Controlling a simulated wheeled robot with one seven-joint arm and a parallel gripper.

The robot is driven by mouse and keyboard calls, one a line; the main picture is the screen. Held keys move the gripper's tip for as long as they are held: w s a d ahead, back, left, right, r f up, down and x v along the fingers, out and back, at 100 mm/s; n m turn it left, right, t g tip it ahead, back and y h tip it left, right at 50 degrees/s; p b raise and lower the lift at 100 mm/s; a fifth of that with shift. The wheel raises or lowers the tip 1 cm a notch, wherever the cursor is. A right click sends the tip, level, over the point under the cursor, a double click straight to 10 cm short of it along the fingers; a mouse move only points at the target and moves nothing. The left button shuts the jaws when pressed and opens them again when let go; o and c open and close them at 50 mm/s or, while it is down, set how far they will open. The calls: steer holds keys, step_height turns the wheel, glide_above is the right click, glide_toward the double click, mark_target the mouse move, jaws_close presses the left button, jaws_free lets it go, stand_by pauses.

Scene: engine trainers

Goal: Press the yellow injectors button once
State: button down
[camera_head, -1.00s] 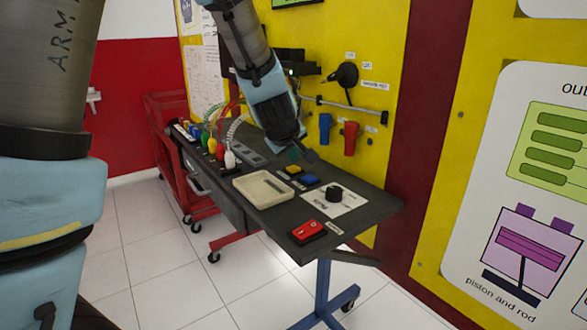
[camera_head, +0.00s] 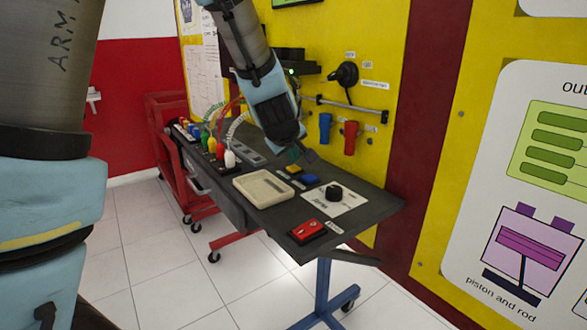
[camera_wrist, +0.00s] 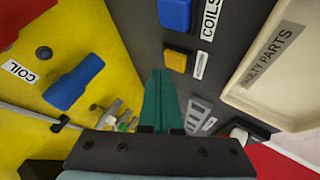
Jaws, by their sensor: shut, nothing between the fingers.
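The yellow button (camera_head: 294,170) sits on the dark table, next to the blue button (camera_head: 309,179). In the wrist view the yellow button (camera_wrist: 178,60) has a small white label beside it, too small to read, and the blue button (camera_wrist: 175,14) is by the COILS label. My gripper (camera_head: 296,154) is just behind the yellow button in the head view. In the wrist view its teal fingers (camera_wrist: 158,76) are together and empty, with the tips close to the yellow button's edge. The button face is uncovered. I cannot tell how high the tips are above the table.
A cream FAULTY PARTS tray (camera_head: 262,202), a black knob (camera_head: 334,193) and a red switch block (camera_head: 308,231) are on the table. Blue (camera_head: 325,127) and red (camera_head: 350,137) items hang on the yellow wall behind. Coloured plugs with coiled leads (camera_head: 216,147) stand left.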

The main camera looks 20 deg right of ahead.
mark_target(294, 169)
steer(key=shift+f, duration=0.3)
steer(key=shift+f+b, duration=0.5)
steer(key=shift+b, duration=0.1)
stand_by(0.4)
steer(key=shift+r, duration=0.1)
steer(key=shift+r+p, duration=0.8)
steer(key=shift+p, duration=0.1)
steer(key=shift+r, duration=0.15)
step_height(294, 169, up, 5)
steer(key=p, duration=0.5)
stand_by(0.5)
